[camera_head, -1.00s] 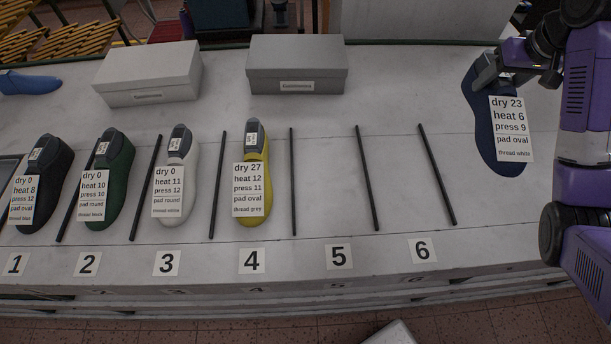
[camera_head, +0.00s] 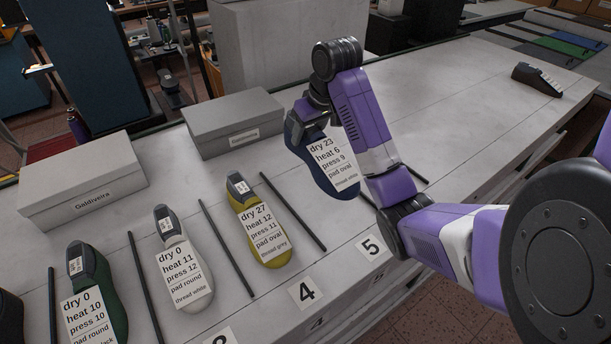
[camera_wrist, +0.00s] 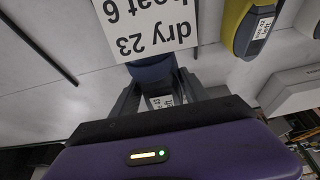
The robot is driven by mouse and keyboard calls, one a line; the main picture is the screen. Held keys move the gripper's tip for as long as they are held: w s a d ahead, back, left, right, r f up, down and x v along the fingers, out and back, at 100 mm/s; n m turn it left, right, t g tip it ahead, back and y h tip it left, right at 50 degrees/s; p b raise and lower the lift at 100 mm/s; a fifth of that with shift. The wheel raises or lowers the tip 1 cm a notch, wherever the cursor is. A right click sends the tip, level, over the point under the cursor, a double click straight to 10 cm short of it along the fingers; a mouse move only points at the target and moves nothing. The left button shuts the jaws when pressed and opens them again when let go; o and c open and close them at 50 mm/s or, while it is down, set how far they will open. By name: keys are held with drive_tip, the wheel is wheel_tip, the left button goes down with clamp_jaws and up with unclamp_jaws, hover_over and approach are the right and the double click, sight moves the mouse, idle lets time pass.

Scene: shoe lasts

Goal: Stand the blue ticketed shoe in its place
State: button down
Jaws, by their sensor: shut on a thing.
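The blue shoe (camera_head: 318,170) carries a white ticket (camera_head: 334,162) reading dry 23, heat 6, press 9, pad oval, thread white. My gripper (camera_head: 303,122) is shut on the shoe's top end, and the shoe hangs over the bench near place 5 (camera_head: 371,246). I cannot tell whether it touches the bench. In the wrist view the ticket (camera_wrist: 145,25) hides most of the shoe (camera_wrist: 152,72) between my fingers. A yellow shoe (camera_head: 268,242) stands in place 4 (camera_head: 308,292), to the left. My arm hides place 6.
Black rods (camera_head: 293,212) divide the places. A white shoe (camera_head: 183,268) and a green shoe (camera_head: 97,310) stand farther left. Two grey boxes (camera_head: 85,190) (camera_head: 232,120) stand behind the row. A dark object (camera_head: 537,80) lies at the far right; bench (camera_head: 470,110) before it is clear.

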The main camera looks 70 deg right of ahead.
sight(320, 140)
wheel_tip(320, 140, down, 11)
drive_tip(key=shift+d+f+p, duration=0.1)
drive_tip(key=shift+f+p, duration=0.1)
drive_tip(key=shift+p, duration=0.75)
drive_tip(key=c, duration=0.6)
unclamp_jaws()
drive_tip(key=shift+f, duration=0.2)
drive_tip(key=shift+o, duration=0.2)
drive_tip(key=shift+r, duration=0.1)
drive_tip(key=v, duration=1.1)
drive_tip(key=shift+s+a+r, duration=0.2)
drive_tip(key=shift+r, duration=0.3)
